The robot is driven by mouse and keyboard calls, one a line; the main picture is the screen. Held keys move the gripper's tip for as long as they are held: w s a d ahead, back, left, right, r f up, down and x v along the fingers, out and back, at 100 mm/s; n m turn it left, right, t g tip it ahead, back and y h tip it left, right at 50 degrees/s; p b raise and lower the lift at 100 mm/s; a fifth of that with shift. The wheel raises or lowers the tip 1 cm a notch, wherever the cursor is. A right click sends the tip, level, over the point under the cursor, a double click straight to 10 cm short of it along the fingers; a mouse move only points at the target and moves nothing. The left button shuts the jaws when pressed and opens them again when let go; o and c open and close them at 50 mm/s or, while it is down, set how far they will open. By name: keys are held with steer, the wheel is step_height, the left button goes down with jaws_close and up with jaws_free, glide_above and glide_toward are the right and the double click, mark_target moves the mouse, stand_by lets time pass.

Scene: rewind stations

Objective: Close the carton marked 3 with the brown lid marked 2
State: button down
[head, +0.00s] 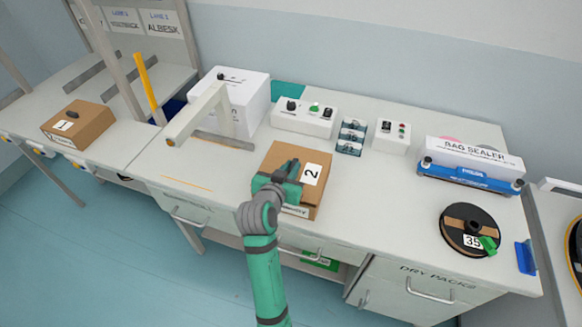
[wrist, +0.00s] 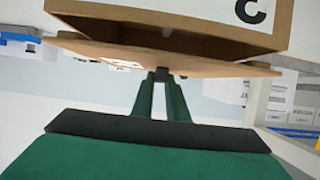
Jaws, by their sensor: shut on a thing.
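The brown lid (head: 283,156) bears a white label with a 2 and lies over a brown carton (head: 318,212) at the middle of the bench. My gripper (head: 290,174) is above the lid. In the wrist view my gripper (wrist: 163,76) is shut on the lid's dark knob. The lid (wrist: 215,69) there spans beneath the carton's wall (wrist: 150,12), at a slight angle to its edge. A label with a partly cut-off numeral shows on that carton. I cannot tell whether the lid sits flush. My gripper hides part of the lid in the head view.
A carton marked 1 (head: 78,125) stands on the left bench. A white box (head: 245,92) and grey post stand behind left. Control boxes (head: 303,118) line the back. A bag sealer (head: 470,168) and a reel marked 35 (head: 470,229) are at right.

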steer(key=shift+f, duration=0.9)
steer(key=c, duration=1.7)
jaws_free()
steer(key=shift+o, duration=0.2)
steer(key=v, duration=1.1)
